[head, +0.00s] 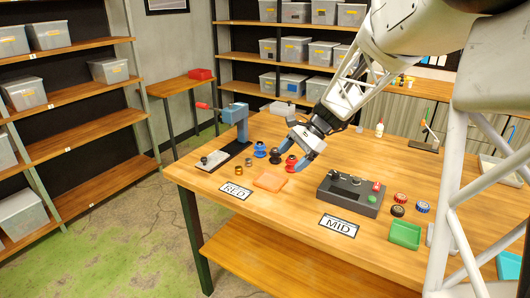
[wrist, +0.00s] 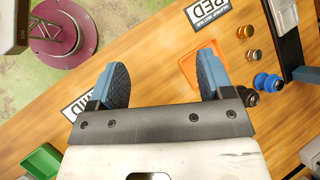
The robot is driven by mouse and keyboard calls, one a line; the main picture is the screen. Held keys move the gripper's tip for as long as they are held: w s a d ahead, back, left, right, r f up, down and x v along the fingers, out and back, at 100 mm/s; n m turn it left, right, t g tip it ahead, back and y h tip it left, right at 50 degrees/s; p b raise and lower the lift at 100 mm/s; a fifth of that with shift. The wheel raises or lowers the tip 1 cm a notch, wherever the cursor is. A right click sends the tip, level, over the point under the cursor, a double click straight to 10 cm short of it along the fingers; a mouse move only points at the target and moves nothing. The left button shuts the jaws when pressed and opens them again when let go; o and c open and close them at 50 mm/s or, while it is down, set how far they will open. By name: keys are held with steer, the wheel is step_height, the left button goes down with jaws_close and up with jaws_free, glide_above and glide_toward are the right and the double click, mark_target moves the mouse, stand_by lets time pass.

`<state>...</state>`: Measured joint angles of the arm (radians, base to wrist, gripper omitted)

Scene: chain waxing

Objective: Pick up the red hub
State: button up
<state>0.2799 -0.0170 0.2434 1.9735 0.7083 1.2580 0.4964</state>
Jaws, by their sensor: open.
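The red hub (head: 291,162) is a small spool on the wooden table in the head view, beside a black hub (head: 275,156) and a blue hub (head: 260,150). My gripper (head: 299,153) is open, its blue fingertips above and close to the red hub in that view. In the wrist view my gripper (wrist: 163,78) has its fingers wide apart with bare table between them. The blue hub (wrist: 266,82) and black hub (wrist: 247,97) lie right of the right finger there. I cannot make out the red hub in the wrist view; it may be hidden behind my gripper.
An orange tray (head: 270,180) lies in front of the hubs, near the RED label (head: 235,191). A blue press-like tool (head: 236,123) stands to the left. A dark grey box (head: 349,194), a green tray (head: 405,235) and several round pieces are to the right.

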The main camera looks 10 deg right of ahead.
steer(key=w+d+f+m+t+y, duration=0.1)
steer(key=w+d+f+m, duration=0.15)
steer(key=w, duration=0.25)
steer(key=w+d+f+m+y, duration=0.1)
steer(key=w+d+f+y, duration=0.1)
steer(key=w+d, duration=0.15)
steer(key=m+t+y, duration=0.2)
steer(key=m, duration=0.2)
glide_toward(292, 158)
steer(key=shift+w+a+f, duration=0.3)
steer(key=shift+a+f, duration=0.1)
steer(key=shift+f, duration=0.2)
steer(key=shift+w+a+f, duration=0.35)
steer(key=shift+f, duration=0.3)
steer(key=shift+x, duration=1.35)
steer(key=shift+x, duration=2.6)
